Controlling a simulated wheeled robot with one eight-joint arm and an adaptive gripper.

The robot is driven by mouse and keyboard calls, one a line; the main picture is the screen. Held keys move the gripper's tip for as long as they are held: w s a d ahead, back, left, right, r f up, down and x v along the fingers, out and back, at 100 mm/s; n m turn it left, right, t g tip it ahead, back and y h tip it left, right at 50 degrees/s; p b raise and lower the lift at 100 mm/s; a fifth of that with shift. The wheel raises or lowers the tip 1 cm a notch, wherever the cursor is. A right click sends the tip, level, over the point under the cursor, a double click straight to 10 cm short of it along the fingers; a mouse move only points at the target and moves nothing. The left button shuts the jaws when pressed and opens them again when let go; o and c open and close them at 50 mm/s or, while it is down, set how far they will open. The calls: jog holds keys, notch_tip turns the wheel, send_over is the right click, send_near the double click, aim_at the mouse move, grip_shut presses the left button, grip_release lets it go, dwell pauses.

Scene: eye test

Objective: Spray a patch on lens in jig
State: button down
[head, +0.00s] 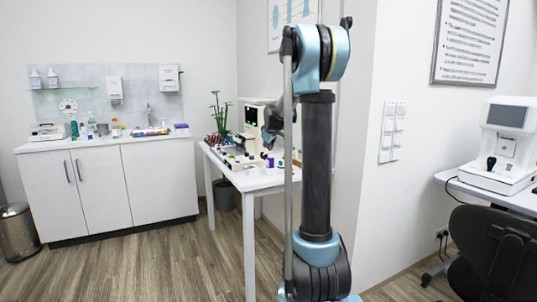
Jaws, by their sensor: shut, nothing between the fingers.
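My arm (318,165) stands upright in the middle of the head view and hides part of the white table (250,183) behind it. I cannot make out my gripper; a dark grey shape beside the arm is too unclear to name. Small colored items lie on that table, too small to tell a lens or a jig among them. Several bottles stand on the far counter, including a pale one (91,121) and an orange one (115,129). I cannot tell which is a spray bottle.
A white instrument (252,128) stands on the table, with a plant (220,115) behind. The white cabinet (105,190) is at the back left, near a metal bin (17,232). A dark chair (492,255) and another device (505,140) are at right. The left floor is clear.

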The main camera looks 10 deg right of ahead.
jog(key=shift+r, duration=3.15)
